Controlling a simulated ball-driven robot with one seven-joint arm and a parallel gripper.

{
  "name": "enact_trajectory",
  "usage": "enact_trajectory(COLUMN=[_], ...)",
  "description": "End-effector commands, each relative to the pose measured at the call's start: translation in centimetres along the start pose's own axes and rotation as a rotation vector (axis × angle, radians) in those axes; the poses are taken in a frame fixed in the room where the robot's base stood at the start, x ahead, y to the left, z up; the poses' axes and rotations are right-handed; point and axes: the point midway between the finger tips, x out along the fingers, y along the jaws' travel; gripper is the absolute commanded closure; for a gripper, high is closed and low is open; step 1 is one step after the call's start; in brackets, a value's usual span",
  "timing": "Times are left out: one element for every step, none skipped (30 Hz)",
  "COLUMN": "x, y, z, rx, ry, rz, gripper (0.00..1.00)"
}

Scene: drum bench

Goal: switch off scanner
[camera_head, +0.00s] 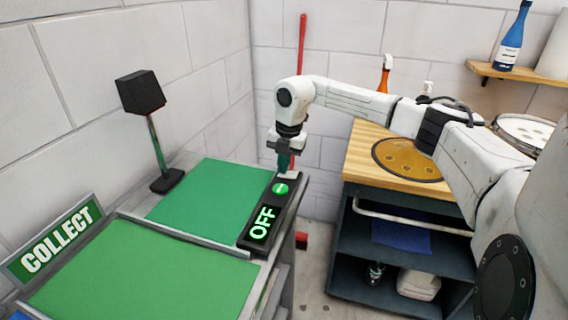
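The black control panel (247,241) lies along the right edge of the bench. It carries a green round light or button (280,189) and a lit green "OFF" sign (262,222). A black boxy head on a post, likely the scanner (141,92), stands at the back left of the bench. My gripper (284,166) points down at the far end of the panel, just beyond the green round. A pale part (288,174) shows just below its tips. Contact and finger opening are too small to tell.
Green mats (205,200) cover the bench, with a "COLLECT" sign (62,240) at the left. A wooden-topped cart (362,150) with a golden disc (410,159) stands to the right. A narrow floor gap (318,262) separates bench and cart. A red pole (302,45) leans behind.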

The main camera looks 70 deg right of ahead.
Motion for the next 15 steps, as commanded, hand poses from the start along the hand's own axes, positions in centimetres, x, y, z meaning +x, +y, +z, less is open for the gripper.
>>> enact_trajectory(x=[0.2, 0.2, 0.2, 0.2, 0.2, 0.2, 0.1, 0.1, 0.0, -0.1, -0.1, -0.2, -0.3, -0.3, -0.4], y=[-0.1, -0.1, -0.1, -0.1, -0.2, -0.3, -0.3, -0.5, -0.6, -0.8, -0.9, -1.0, -1.2, -1.3, -1.4], z=[-0.1, -0.1, -0.1, -0.1, 0.0, 0.0, 0.0, 0.0, 0.0, 0.0, 0.0, 0.0, 0.0, 0.0, 0.0], rx=[0.000, 0.000, 0.000, 0.000, 0.000, 0.001, 0.001, 0.001, 0.002, 0.002, 0.002, 0.001, 0.001, 0.001, 0.001], ry=[0.001, 0.001, 0.001, 0.001, 0.001, 0.001, 0.001, 0.001, 0.001, 0.001, 0.001, 0.002, 0.002, 0.001, 0.001], rz=[-0.002, -0.002, -0.002, -0.003, -0.003, -0.003, -0.003, -0.004, -0.004, -0.005, -0.005, -0.005, -0.005, -0.005, -0.005], gripper=[1.00, 1.00, 1.00, 1.00, 1.00, 1.00, 1.00, 1.00, 1.00, 1.00, 1.00, 1.00, 1.00, 1.00, 1.00])
